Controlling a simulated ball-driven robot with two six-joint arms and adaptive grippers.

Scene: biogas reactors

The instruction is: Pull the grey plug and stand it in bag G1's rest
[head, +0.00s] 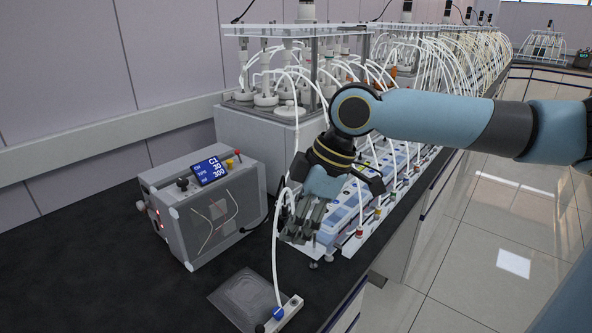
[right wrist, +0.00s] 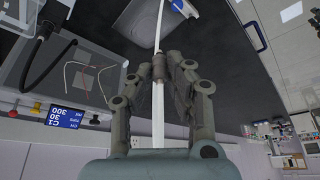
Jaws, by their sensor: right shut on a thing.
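My right gripper (head: 296,230) is shut, low over the black bench beside the row of small units. In the right wrist view its fingertips (right wrist: 158,72) close on a small grey piece, apparently the grey plug (right wrist: 158,65), in line with a white hose (right wrist: 158,130). In the head view the fingers hide the plug. A flat clear bag (head: 240,296) lies on the bench below the gripper. At its right edge is a pale bar (head: 291,308) with a blue fitting (head: 278,313), where a white hose (head: 275,265) ends. I cannot tell which part is the rest. My left gripper is out of view.
A grey instrument box (head: 205,210) with a blue display reading C1 stands left of the gripper. A row of white-and-blue units (head: 345,215) with hoses runs back to the right, beside reactors (head: 265,95). Bare bench lies at the front left; its edge is right of the bag.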

